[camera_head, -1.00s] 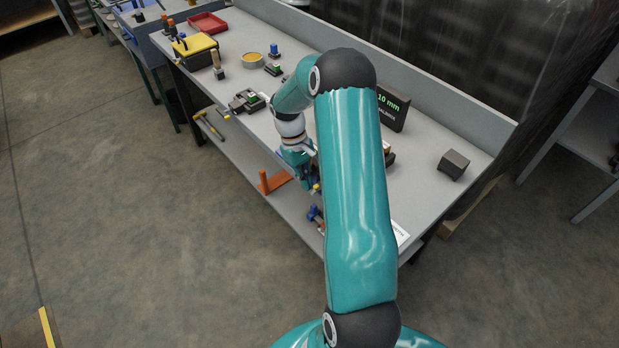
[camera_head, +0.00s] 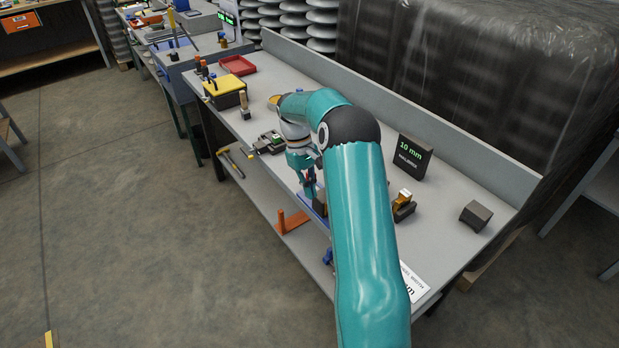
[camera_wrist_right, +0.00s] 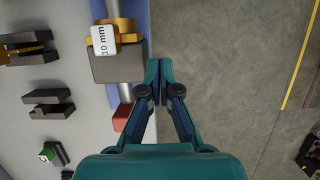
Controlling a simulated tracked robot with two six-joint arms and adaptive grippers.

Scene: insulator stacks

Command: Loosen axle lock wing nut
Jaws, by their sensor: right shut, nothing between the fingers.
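My right gripper (camera_head: 310,192) points down at the front edge of the bench. In the right wrist view my right gripper (camera_wrist_right: 152,72) is shut and empty, its fingertips beside a grey block (camera_wrist_right: 117,64) and apart from or just touching it; I cannot tell which. A grey axle (camera_wrist_right: 125,92) runs along the blue base (camera_wrist_right: 140,9) by this block. A gold-coloured piece with a white "10 mm" label (camera_wrist_right: 103,40) sits at the block's far side. A red piece (camera_wrist_right: 122,116) is nearer the wrist. I cannot make out the wing nut clearly. My left gripper is not in view.
A black "10 mm" display (camera_head: 412,157), a dark block (camera_head: 475,215) and a gold-topped holder (camera_head: 403,204) stand on the bench (camera_head: 452,236). An orange bracket (camera_head: 291,221) is on the lower shelf. Open floor lies in front.

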